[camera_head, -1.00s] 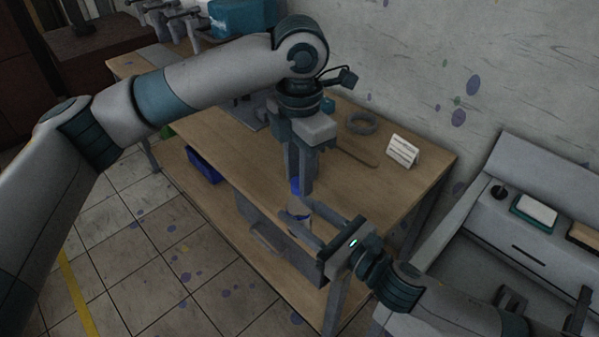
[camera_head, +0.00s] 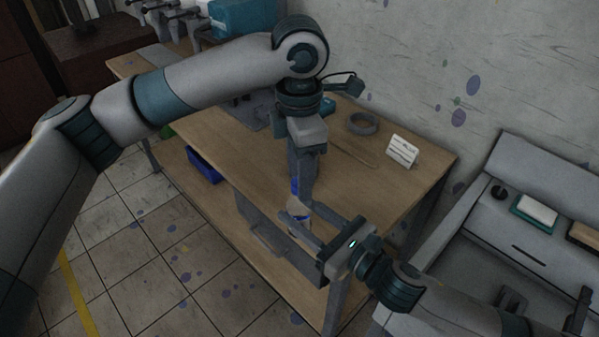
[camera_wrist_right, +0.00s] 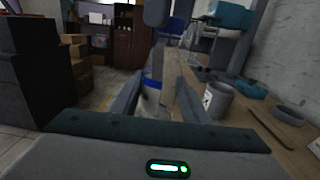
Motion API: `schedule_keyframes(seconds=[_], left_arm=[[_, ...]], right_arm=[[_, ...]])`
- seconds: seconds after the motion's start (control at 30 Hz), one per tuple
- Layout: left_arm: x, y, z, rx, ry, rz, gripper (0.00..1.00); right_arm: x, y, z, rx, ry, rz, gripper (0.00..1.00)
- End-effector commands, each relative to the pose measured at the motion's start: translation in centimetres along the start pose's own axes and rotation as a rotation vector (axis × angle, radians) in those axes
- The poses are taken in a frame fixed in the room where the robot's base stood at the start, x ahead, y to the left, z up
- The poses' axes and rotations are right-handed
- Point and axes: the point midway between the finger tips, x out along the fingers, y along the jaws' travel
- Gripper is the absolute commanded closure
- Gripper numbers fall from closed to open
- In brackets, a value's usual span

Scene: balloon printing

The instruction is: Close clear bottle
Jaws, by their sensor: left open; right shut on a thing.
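The clear bottle (camera_wrist_right: 149,103) stands upright between the fingers of my right gripper (camera_head: 302,223); it also shows in the head view (camera_head: 299,211), mostly hidden by the fingers. My right gripper is shut on it, in front of the wooden table's edge. A blue cap (camera_wrist_right: 152,84) sits at the bottle's top; I cannot tell how firmly it is seated. My left gripper (camera_head: 301,187) points down from above, its fingertips right at the cap. It is open. Whether its fingers touch the cap is hard to see.
The wooden table (camera_head: 380,190) lies behind the grippers, with a grey ring (camera_head: 362,123) and a white sign card (camera_head: 401,151) on it. The right wrist view shows a grey container (camera_wrist_right: 219,101) on the table. A grey machine (camera_head: 500,230) stands at the right.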

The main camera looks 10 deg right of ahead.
Motion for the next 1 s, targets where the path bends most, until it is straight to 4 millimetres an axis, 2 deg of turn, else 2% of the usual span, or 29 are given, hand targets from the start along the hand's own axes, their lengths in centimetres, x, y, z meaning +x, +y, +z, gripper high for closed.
schedule_keyframes(seconds=[0.5,1.0], left_arm=[[-4.4,0.0,0.0,0.000,0.000,0.001,0.56],[-4.5,0.0,0.0,-0.032,0.000,0.000,0.59]], right_arm=[[0.0,0.0,0.0,-0.001,0.000,-0.001,1.00],[0.0,0.0,0.0,0.000,0.000,-0.001,1.00]])
